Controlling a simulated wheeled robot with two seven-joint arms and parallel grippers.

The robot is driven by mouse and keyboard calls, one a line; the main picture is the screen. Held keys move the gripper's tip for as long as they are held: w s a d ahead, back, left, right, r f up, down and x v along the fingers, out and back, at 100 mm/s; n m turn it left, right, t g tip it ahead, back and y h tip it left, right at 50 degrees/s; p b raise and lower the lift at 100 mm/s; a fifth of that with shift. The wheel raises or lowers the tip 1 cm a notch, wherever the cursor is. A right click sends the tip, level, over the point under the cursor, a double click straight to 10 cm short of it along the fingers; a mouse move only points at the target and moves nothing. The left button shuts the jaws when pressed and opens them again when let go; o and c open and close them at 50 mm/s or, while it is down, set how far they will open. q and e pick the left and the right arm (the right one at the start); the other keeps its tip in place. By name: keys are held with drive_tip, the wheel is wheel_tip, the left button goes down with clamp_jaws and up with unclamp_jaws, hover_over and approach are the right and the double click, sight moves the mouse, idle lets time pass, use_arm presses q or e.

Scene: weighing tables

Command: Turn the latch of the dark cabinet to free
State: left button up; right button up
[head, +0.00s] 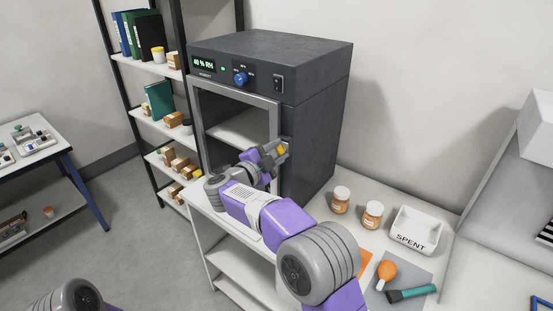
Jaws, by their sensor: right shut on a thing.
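The dark cabinet (318,115) stands on the white bench, with a humidity display, a blue knob and a switch on its top panel. Its grey-framed door (235,91) has a clear pane, through which a pale shelf shows. An orange-yellow latch (282,149) sits at the right edge of the door frame. My right gripper (279,152) is at this edge, shut on the latch. My fingers and wrist partly hide it, so its exact angle is hard to tell. My left gripper is outside the view; only part of my left arm shows at the bottom left.
Two amber jars (341,200) and a white SPENT tray (413,230) stand right of the cabinet. An orange bulb blower (386,273) and a teal-handled brush (411,293) lie on a grey mat. An open shelf rack (153,70) stands close on the left.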

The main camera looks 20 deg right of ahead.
drive_tip(key=m+b, duration=0.3)
drive_tip(key=m, duration=0.1)
drive_tip(key=shift+f, duration=0.25)
drive_tip(key=shift+r+m+b, duration=0.1)
drive_tip(key=shift+m+b, duration=1)
drive_tip(key=shift+m, duration=0.2)
drive_tip(key=o, duration=1)
drive_tip(key=shift+o, duration=0.2)
drive_tip(key=v, duration=0.7)
drive_tip(key=shift+s+a, duration=0.2)
drive_tip(key=shift+s, duration=0.05)
